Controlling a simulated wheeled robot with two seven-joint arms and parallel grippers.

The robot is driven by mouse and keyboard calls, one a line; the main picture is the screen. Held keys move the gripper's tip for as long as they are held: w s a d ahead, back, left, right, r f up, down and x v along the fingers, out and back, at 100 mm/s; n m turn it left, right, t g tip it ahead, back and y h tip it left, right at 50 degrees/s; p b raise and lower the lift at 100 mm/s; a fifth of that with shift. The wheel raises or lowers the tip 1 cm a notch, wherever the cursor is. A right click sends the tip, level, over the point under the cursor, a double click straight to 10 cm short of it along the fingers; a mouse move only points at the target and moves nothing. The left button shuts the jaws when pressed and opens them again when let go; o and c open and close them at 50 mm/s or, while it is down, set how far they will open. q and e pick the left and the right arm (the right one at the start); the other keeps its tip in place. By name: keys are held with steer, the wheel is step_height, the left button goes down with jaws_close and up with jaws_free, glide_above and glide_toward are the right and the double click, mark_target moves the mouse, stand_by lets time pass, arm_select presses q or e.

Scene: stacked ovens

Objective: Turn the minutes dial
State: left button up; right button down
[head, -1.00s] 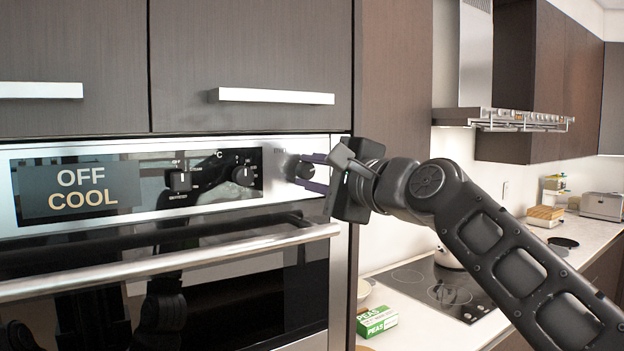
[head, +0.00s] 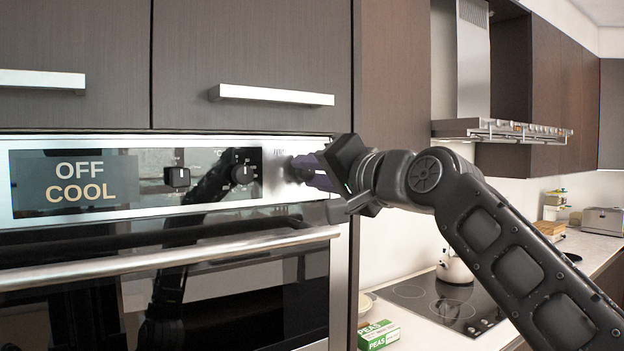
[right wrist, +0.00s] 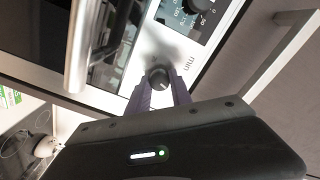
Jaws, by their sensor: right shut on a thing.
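The minutes dial (head: 301,170) is a dark round knob at the right end of the steel oven panel (head: 120,216). In the right wrist view the dial (right wrist: 158,77) sits next to the "min" marking. My right gripper (head: 310,171) is at the dial, shut on it, with its purple fingers on either side. In the right wrist view the right gripper's fingers (right wrist: 160,92) flank the dial. The gripper body is tilted in the head view and partly hides the dial. The display (head: 75,183) reads "OFF COOL". My left gripper is not in view.
Two more knobs, a function knob (head: 177,177) and a temperature knob (head: 243,174), are left of the dial. The oven handle (head: 160,264) sticks out below the panel. A cooktop (head: 440,297), a kettle (head: 455,267) and a green peas box (head: 378,335) are at the right.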

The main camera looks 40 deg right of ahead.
steer(key=n+b, duration=0.1)
steer(key=n, duration=0.2)
steer(key=shift+f+n, duration=0.1)
steer(key=shift+n, duration=0.2)
stand_by(0.4)
steer(key=c, duration=1.1)
jaws_free()
steer(key=shift+c, duration=0.2)
steer(key=shift+s, duration=0.1)
steer(key=s+b, duration=0.1)
steer(key=s, duration=0.6)
steer(key=shift+s+a+b, duration=0.15)
steer(key=shift+s+b, duration=0.15)
steer(key=shift+b, duration=0.1)
